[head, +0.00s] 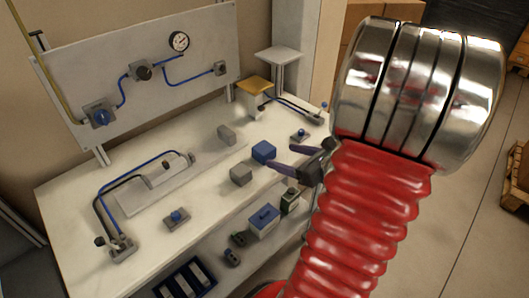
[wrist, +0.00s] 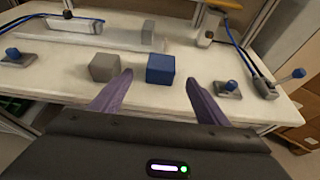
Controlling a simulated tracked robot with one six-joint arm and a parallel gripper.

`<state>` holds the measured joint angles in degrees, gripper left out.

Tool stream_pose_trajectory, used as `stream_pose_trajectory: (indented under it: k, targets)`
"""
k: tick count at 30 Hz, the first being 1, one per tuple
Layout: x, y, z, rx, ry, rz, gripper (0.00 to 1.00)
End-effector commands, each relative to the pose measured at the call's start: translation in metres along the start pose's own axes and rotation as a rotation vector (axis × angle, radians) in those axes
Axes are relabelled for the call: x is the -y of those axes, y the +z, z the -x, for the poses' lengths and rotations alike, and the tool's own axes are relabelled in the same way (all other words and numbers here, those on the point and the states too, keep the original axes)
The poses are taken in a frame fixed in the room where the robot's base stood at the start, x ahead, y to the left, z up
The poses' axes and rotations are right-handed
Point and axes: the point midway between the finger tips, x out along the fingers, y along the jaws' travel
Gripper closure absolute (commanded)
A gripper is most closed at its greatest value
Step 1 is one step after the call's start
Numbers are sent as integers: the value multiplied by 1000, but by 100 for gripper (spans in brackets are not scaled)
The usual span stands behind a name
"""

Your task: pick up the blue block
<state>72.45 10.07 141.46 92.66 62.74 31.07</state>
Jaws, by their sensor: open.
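The blue block (head: 264,151) stands on the white bench top, near its front edge. In the wrist view the blue block (wrist: 160,69) lies ahead of and between my two purple fingers, a little left of centre. My gripper (head: 284,159) is open and empty, with its fingers pointing toward the blue block. In the wrist view my gripper (wrist: 156,88) shows its fingers wide apart. I cannot tell whether a fingertip touches the block. In the head view my red arm hides part of the bench's right end.
A grey block (wrist: 104,67) stands left of the blue one, near the left finger. Another grey block (head: 226,135) stands behind. A blue-knobbed switch (wrist: 228,89) is right, by the right finger. A lower shelf holds a blue box (head: 263,221) and small parts.

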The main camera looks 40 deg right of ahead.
Motion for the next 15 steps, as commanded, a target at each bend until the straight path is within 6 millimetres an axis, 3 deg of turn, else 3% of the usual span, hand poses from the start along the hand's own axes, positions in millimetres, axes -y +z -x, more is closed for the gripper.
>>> stream_pose_trajectory:
  k: [9, 15]
  targets:
    - [-1, 0, -40, 0, 4, 1, 31]
    - [0, 0, -55, 0, 2, 1, 31]
